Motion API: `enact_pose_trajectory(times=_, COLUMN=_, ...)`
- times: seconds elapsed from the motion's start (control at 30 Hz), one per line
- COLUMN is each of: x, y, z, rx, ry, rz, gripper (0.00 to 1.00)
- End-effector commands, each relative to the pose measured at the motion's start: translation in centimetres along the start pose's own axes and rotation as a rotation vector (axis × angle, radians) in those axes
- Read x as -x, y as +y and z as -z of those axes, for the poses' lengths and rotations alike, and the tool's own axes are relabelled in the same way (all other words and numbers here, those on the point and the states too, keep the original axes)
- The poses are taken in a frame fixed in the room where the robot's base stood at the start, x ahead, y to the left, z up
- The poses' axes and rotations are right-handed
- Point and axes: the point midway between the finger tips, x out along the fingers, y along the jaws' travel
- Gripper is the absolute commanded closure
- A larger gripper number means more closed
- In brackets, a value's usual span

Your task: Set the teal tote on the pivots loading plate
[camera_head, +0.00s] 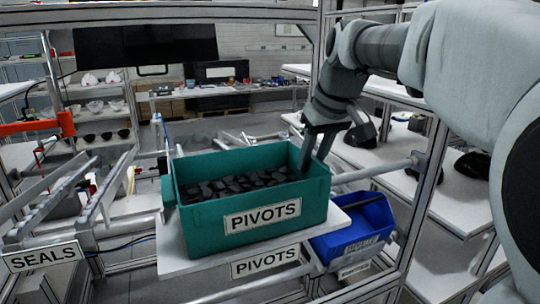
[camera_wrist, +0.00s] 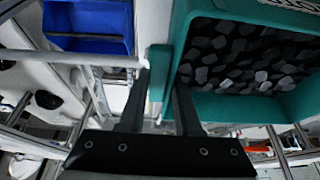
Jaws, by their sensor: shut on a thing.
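The teal tote (camera_head: 205,230), labelled PIVOTS and holding many dark pieces, is upright over the white loading plate (camera_head: 345,222). A second PIVOTS label (camera_head: 265,262) is on the plate's front. The tote's base looks to be on the plate or very close above it; I cannot tell if it bears fully. My gripper (camera_head: 312,158) comes down at the tote's right end and is shut on that wall. In the wrist view the fingers (camera_wrist: 160,82) straddle the teal wall, and the tote (camera_wrist: 232,107) fills the upper right.
A blue bin (camera_head: 355,228) hangs low right of the plate; it also shows in the wrist view (camera_wrist: 88,45). A rail with a SEALS label (camera_head: 43,255) is at left. Frame posts and a horizontal bar (camera_head: 375,172) stand close on the right. White shelves with helmet shells lie behind.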

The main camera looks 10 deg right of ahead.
Motion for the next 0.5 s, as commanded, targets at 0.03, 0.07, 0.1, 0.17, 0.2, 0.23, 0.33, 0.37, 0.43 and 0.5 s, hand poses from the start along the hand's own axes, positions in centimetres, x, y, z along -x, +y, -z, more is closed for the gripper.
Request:
enact_pose_trajectory(times=0.03, x=-0.08, y=-0.02, z=-0.02, rx=-0.001, ry=0.002, rz=0.0, gripper=1.0)
enact_pose_trajectory(times=0.07, x=-0.14, y=-0.02, z=-0.04, rx=-0.001, ry=0.002, rz=0.0, gripper=1.0)
enact_pose_trajectory(times=0.1, x=-0.03, y=-0.02, z=0.01, rx=-0.001, ry=0.003, rz=0.0, gripper=0.61)
enact_pose_trajectory(times=0.17, x=-0.03, y=-0.02, z=0.01, rx=0.0, ry=0.002, rz=0.0, gripper=0.5)
enact_pose_trajectory(times=0.2, x=-0.03, y=-0.01, z=0.01, rx=0.0, ry=0.002, rz=0.0, gripper=0.43)
enact_pose_trajectory(times=0.23, x=-0.04, y=-0.01, z=0.0, rx=0.0, ry=0.002, rz=0.0, gripper=0.37)
enact_pose_trajectory(times=0.33, x=-0.05, y=-0.01, z=-0.01, rx=0.0, ry=0.002, rz=0.0, gripper=0.33)
enact_pose_trajectory(times=0.37, x=-0.06, y=-0.01, z=-0.01, rx=0.0, ry=0.001, rz=0.0, gripper=0.33)
enact_pose_trajectory(times=0.43, x=-0.07, y=0.0, z=-0.02, rx=0.0, ry=0.001, rz=0.0, gripper=0.33)
enact_pose_trajectory(times=0.5, x=-0.16, y=0.01, z=-0.08, rx=0.001, ry=-0.001, rz=0.0, gripper=0.33)
